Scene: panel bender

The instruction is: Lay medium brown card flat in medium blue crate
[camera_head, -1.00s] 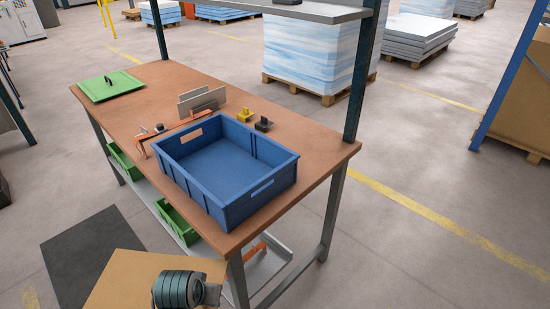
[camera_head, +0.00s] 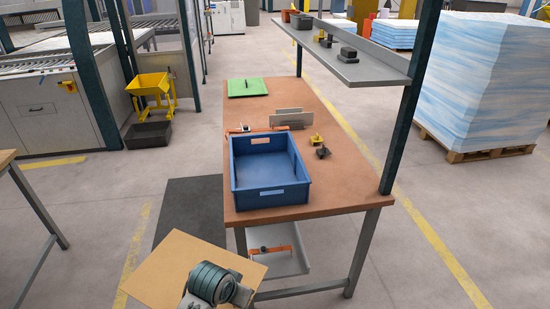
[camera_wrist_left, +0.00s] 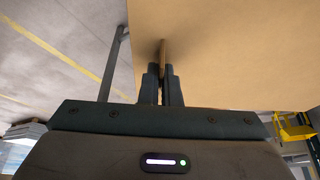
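The blue crate (camera_head: 250,203) stands upright and open on the near end of the brown-topped workbench. Its visible floor looks empty. The brown card (camera_head: 165,268) is at the bottom left of the head view, in front of the bench and apart from the crate. A dark wrist of my arm covers part of it. In the left wrist view, the card (camera_wrist_left: 235,50) fills the upper right. My left gripper (camera_wrist_left: 163,72) is shut on a thin brown upright part at the card's face. My right gripper is not in view.
On the bench (camera_head: 340,185) lie a green lid (camera_head: 247,87), grey upright plates (camera_head: 292,118), an orange-handled tool, and small yellow and black blocks (camera_head: 323,153). A shelf post (camera_head: 410,95) rises at the bench's right edge. A dark mat (camera_head: 190,210) lies left of the bench.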

